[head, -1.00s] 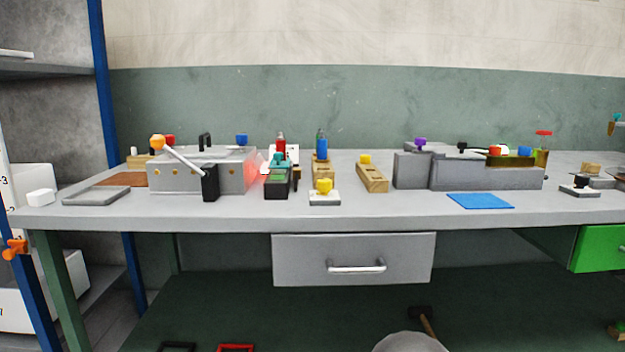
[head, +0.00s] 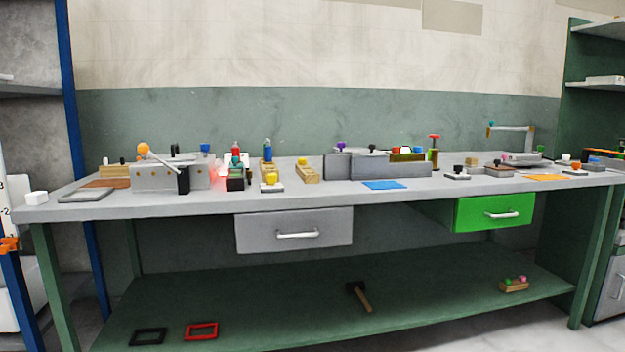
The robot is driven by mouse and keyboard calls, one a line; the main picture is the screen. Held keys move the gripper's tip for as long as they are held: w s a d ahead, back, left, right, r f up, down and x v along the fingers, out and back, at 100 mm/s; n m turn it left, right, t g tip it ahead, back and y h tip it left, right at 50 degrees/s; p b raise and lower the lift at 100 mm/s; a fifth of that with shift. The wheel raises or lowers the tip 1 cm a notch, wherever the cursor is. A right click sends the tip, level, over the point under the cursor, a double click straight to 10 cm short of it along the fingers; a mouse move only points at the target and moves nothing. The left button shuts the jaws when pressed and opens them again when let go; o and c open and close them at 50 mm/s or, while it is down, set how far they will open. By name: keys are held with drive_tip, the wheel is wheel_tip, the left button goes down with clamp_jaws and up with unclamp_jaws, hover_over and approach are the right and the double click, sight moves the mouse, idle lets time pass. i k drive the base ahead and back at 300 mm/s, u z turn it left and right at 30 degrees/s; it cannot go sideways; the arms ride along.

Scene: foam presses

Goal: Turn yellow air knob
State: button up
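Two yellow knobs show on the grey workbench (head: 330,194). One yellow knob (head: 270,178) sits on a small pale base near the front edge. The other yellow knob (head: 303,161) sits on a wooden block (head: 307,173) a little farther back to the right. I cannot tell from here which one is the air knob. Both are small in the head view, and their turn positions cannot be read. My gripper is not in view.
A grey press with an orange-ended lever (head: 143,149) stands at the left, with a red glow beside it. A blue mat (head: 385,185) lies right of centre. The green drawer (head: 494,211) sticks out at the right. A hammer (head: 358,296) lies on the lower shelf.

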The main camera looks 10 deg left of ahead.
sight(271, 178)
drive_tip(key=u, duration=0.55)
drive_tip(key=i, duration=0.55)
drive_tip(key=u, duration=0.75)
drive_tip(key=i, duration=0.65)
drive_tip(key=z, duration=0.1)
